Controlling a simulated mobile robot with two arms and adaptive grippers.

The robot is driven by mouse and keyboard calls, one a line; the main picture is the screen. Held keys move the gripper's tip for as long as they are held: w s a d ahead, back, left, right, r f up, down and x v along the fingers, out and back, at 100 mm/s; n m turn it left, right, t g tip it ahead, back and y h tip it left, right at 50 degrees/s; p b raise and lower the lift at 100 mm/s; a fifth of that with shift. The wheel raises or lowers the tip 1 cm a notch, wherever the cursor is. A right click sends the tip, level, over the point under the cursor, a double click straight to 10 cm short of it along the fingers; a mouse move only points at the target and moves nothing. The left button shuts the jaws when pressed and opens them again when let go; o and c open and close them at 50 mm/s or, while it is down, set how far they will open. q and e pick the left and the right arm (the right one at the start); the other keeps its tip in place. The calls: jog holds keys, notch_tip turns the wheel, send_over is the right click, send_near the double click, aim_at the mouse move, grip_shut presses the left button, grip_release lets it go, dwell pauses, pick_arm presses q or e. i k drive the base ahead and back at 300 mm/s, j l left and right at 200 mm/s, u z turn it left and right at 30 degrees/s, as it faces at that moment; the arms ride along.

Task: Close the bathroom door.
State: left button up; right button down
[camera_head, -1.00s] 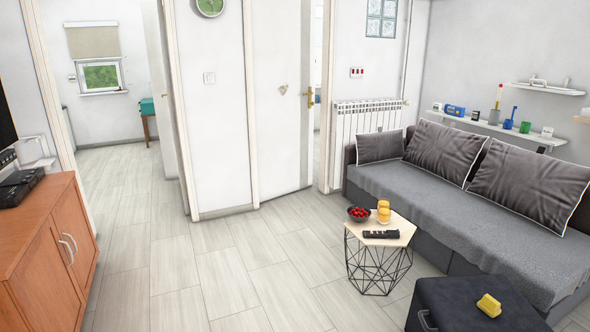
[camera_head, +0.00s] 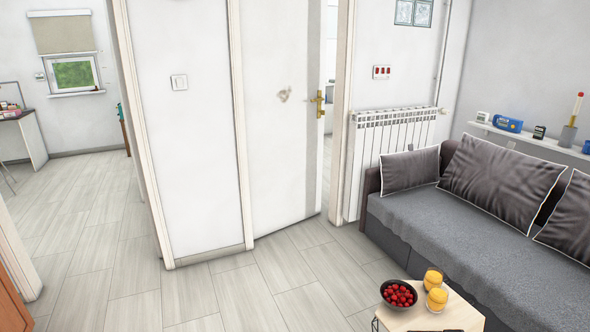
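A white door (camera_head: 284,120) with a brass handle (camera_head: 319,101) stands in the middle of the head view. It is ajar, with a narrow gap (camera_head: 328,140) between its handle edge and the white frame on the right. Another room shows through that gap. To the left is an open doorway (camera_head: 60,190) into a room with a window and a desk. No label shows which room is the bathroom. Neither of my grippers is in view.
A grey sofa (camera_head: 450,235) and a white radiator (camera_head: 392,140) stand right of the door. A low table (camera_head: 455,314) with a bowl of red fruit (camera_head: 398,294) and two orange glasses is at the bottom right. An orange-brown cabinet (camera_head: 12,300) edges in at left. The floor before the door is clear.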

aim_at(283, 43)
jog(key=i, duration=2.5)
jog(key=i+j, duration=0.1)
jog(key=i, duration=2.35)
jog(key=l+z, duration=0.05)
jog(key=l, duration=0.05)
